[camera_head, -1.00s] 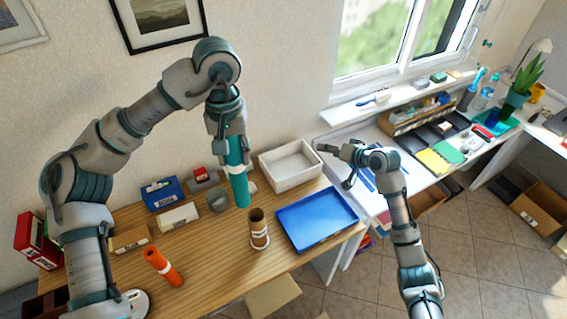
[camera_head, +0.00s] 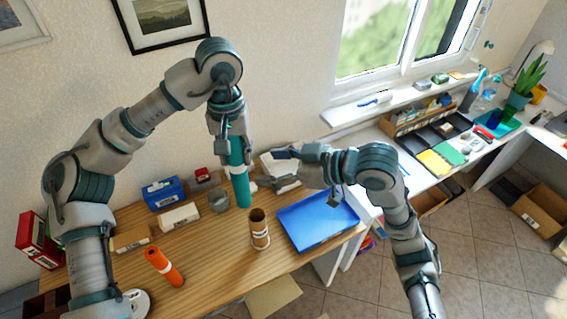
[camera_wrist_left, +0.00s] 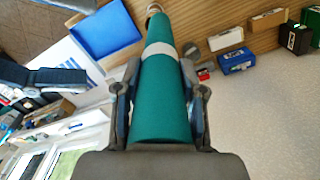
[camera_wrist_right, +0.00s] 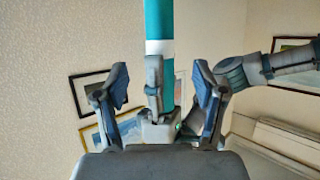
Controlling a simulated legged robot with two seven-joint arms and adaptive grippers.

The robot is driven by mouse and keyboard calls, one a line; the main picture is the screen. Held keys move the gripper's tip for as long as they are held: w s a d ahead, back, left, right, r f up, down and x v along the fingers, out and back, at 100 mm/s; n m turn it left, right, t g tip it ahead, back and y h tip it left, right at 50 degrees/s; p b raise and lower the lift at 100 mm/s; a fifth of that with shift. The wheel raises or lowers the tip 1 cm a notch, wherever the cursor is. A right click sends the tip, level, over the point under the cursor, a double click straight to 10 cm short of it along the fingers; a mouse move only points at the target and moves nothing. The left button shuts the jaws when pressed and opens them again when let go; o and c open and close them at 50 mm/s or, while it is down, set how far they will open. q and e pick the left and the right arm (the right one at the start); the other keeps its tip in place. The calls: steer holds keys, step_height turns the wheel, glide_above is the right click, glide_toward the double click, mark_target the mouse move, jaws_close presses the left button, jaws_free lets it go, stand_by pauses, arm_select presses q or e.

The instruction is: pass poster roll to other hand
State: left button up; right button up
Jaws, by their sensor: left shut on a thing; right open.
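The poster roll (camera_head: 238,180) is a teal tube with a white band, hanging upright above the wooden table. My left gripper (camera_head: 229,130) is shut on its upper part. In the left wrist view the roll (camera_wrist_left: 163,95) runs between the fingers of my left gripper (camera_wrist_left: 163,105). My right gripper (camera_head: 275,168) is open just right of the roll, at about the height of its band. In the right wrist view the roll (camera_wrist_right: 159,20) stands ahead of the open fingers of my right gripper (camera_wrist_right: 158,95), apart from them as far as I can tell.
A white bin (camera_head: 283,165) is partly hidden behind my right gripper.

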mark_target(245, 167)
arm_select(q)
steer(key=shift+a, duration=0.15)
arm_select(e)
steer(key=x, duration=0.9)
steer(key=shift+w+a, duration=0.1)
steer(key=shift+a, duration=0.25)
steer(key=shift+d, duration=0.1)
steer(key=shift+c, duration=0.5)
steer(key=c, duration=1.1)
arm_select(q)
steer(key=o, duration=1.3)
arm_select(e)
steer(key=shift+c, duration=0.2)
arm_select(q)
steer(key=shift+r, duration=0.1)
